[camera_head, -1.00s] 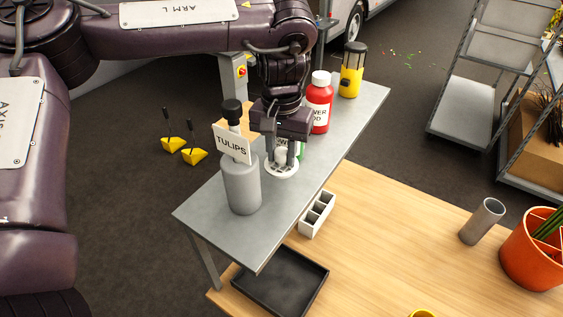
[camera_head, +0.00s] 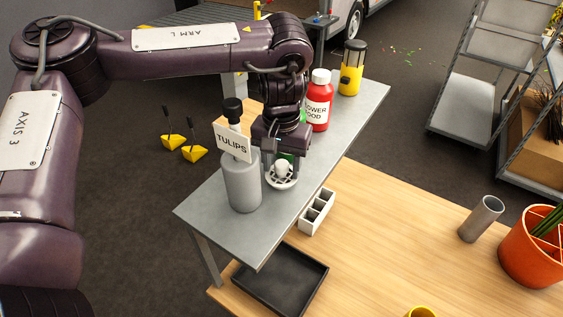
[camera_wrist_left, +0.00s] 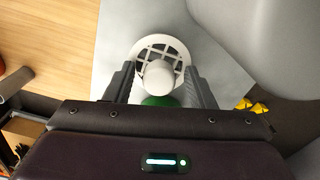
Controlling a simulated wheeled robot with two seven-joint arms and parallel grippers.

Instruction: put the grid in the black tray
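The grid (camera_head: 290,184) is a small round white disc with slots and a pale knob on top. It shows over the grey shelf, right of the grey bottle; whether it touches the shelf is hard to tell. In the left wrist view the grid (camera_wrist_left: 146,47) lies between and beyond the fingertips. My left gripper (camera_head: 281,167) is over it, with one finger on each side of the knob; the left wrist view shows narrow gaps there, so the fingers (camera_wrist_left: 159,76) look open. The black tray (camera_head: 283,277) is empty on the wooden table, below the shelf. My right gripper is out of view.
The grey bottle (camera_head: 242,185) with its TULIPS sign stands close left of my gripper. A red bottle (camera_head: 318,112) and a yellow-black container (camera_head: 351,72) stand farther back on the shelf (camera_head: 256,235). A white compartment box (camera_head: 317,211) sits beside the shelf on the table (camera_head: 390,240).

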